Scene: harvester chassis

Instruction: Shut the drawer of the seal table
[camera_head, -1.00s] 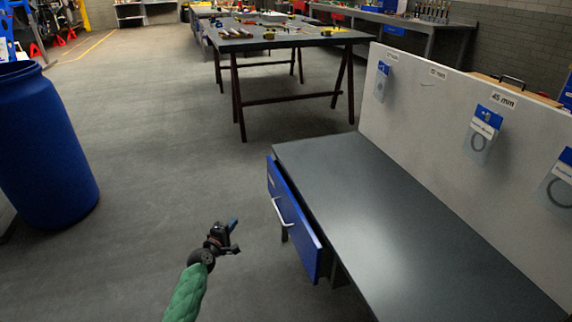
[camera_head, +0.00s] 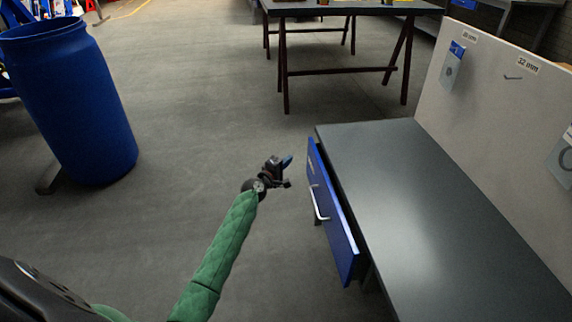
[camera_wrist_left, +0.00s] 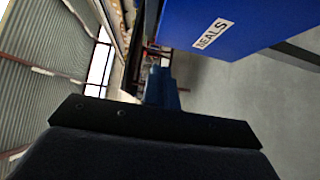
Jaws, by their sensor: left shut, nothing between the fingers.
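The seal table (camera_head: 400,190) stands at the right with a dark grey top. Its blue drawer (camera_head: 343,240) has a silver handle (camera_head: 319,204), and its front stands a little out from the table's edge. My left gripper (camera_head: 286,168) is shut and empty, just left of the drawer's far end, apart from it in the head view. In the left wrist view the blue drawer front (camera_wrist_left: 240,20) with a SEALS label fills the upper right, close to the shut fingers (camera_wrist_left: 161,85). My right gripper is not in view.
A pegboard panel (camera_head: 500,95) with hanging seal packets rises behind the table top. A blue barrel (camera_head: 75,110) stands at the left. A dark workbench (camera_head: 340,8) is at the back. The grey floor between barrel and table is clear.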

